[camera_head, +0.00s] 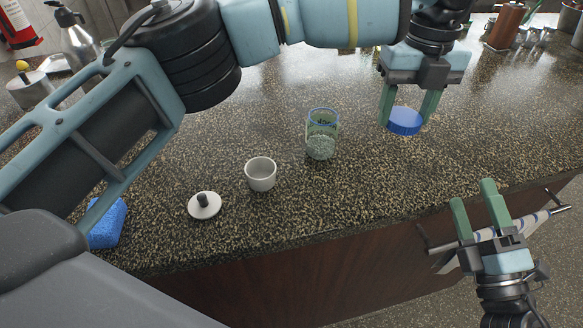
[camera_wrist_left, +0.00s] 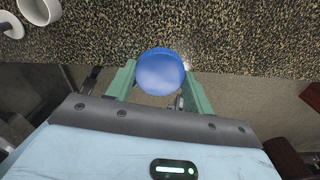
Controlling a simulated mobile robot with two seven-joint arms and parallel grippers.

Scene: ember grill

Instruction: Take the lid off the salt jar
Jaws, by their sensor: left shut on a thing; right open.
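A glass jar (camera_head: 321,146) with a blue rim and pale greenish contents stands uncovered on the counter. My left gripper (camera_head: 405,118) is shut on a round blue lid (camera_head: 404,123), to the right of the glass jar and apart from it. The blue lid (camera_wrist_left: 160,72) also shows between the fingers in the left wrist view. A small white pot (camera_head: 261,175) stands open left of the glass jar. A white lid with a dark knob (camera_head: 204,206) lies beside it. My right gripper (camera_head: 472,192) is open and empty near the front edge.
The speckled counter (camera_head: 260,115) is largely clear around the jars. A blue sponge (camera_head: 108,224) lies at the left. A rail with a striped cloth (camera_head: 490,236) is on the counter front, close to my right gripper. Bottles and containers stand at the back corners.

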